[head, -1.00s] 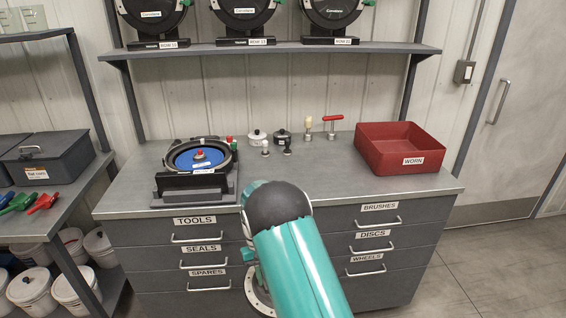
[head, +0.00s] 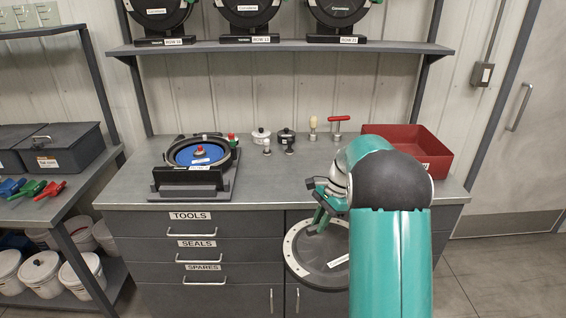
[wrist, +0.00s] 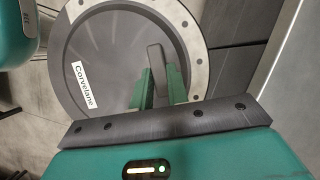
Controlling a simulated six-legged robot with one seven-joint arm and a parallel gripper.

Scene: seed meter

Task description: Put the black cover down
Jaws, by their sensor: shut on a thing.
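The black cover (head: 318,262) is a round dark disc with a pale, dotted rim. In the head view it hangs in front of the right-hand drawers, below the bench top, partly hidden by my arm. In the wrist view the cover (wrist: 112,62) shows a white "Corvelane" label and a raised grip bar. My gripper (wrist: 160,88) is shut on that bar, its green fingers on either side. In the head view my gripper (head: 318,222) is at the cover's upper part.
The grey bench top (head: 265,188) has free room at its front middle. A seed meter with a blue disc (head: 200,154) stands at left. Small knobs and tools stand at the back. A red bin (head: 436,150) is at right, partly behind my arm. A shelf (head: 290,49) hangs above.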

